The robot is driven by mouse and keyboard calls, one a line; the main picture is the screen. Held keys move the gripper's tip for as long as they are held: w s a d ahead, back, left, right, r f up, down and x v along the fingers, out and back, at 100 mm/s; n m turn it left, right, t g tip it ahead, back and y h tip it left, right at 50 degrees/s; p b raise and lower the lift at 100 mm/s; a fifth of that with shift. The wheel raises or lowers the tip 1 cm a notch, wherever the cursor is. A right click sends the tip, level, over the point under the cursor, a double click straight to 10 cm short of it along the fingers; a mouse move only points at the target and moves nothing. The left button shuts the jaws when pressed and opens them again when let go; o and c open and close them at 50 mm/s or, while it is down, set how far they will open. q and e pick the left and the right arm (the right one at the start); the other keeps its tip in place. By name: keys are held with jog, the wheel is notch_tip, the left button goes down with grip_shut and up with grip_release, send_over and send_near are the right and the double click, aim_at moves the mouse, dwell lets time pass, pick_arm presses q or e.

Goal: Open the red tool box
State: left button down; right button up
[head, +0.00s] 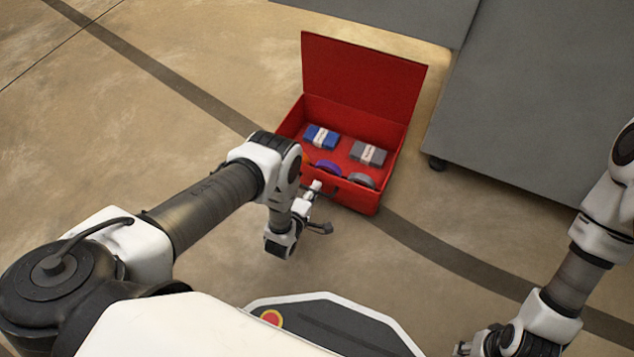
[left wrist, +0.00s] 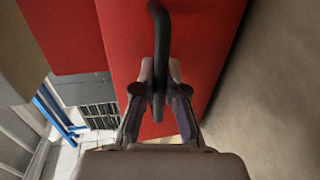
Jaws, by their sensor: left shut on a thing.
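The red tool box (head: 342,190) stands on the floor with its lid (head: 362,75) raised upright at the back. Inside are a blue pack (head: 322,137), a grey pack (head: 368,153), a purple round item (head: 327,168) and a grey round item (head: 361,180). My left gripper (head: 316,188) is at the box's front. In the left wrist view its fingers (left wrist: 160,88) are shut on the black handle (left wrist: 159,35) on the red front face. My right gripper (head: 468,349) is at the bottom edge, away from the box and partly cut off; its jaws are unclear.
A large grey cabinet or platform (head: 530,95) on a caster stands close to the right of the box. Another grey surface (head: 400,18) lies behind. The floor left of the box is clear, with a dark stripe (head: 180,83) across it.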

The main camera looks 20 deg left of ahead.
pick_arm(q)
jog(key=shift+s, duration=0.7)
jog(key=c, duration=1.2)
grip_release()
jog(key=v, duration=1.2)
